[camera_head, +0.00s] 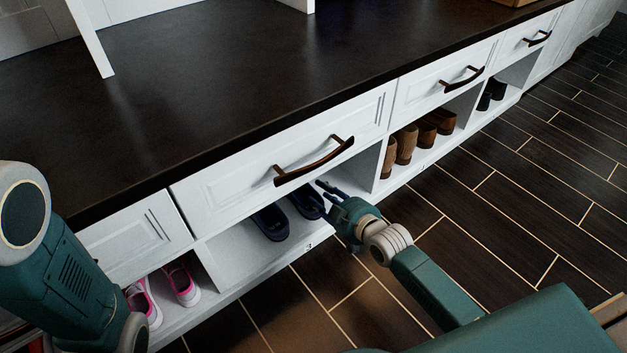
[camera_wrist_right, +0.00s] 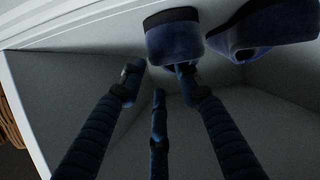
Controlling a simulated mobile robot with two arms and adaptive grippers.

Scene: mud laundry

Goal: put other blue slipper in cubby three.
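Two dark blue slippers, a left one (camera_head: 270,222) and a right one (camera_head: 307,203), stand side by side in the cubby marked 3 (camera_head: 240,262). My right gripper (camera_head: 326,190) reaches into the opening of this cubby, at the right slipper's side. In the right wrist view, the nearer slipper (camera_wrist_right: 172,37) and the other slipper (camera_wrist_right: 262,27) are at the top. My right gripper's fingers (camera_wrist_right: 160,82) are spread with nothing between them. One fingertip is close to or touching the nearer slipper; I cannot tell which. My left arm shows at the left, but its gripper is out of view.
Pink-and-white shoes (camera_head: 163,292) stand in the cubby to the left. Brown shoes (camera_head: 405,144) and black shoes (camera_head: 491,94) stand in cubbies to the right. A drawer with a dark handle (camera_head: 314,162) is just above my right gripper. The floor in front (camera_head: 520,200) is clear.

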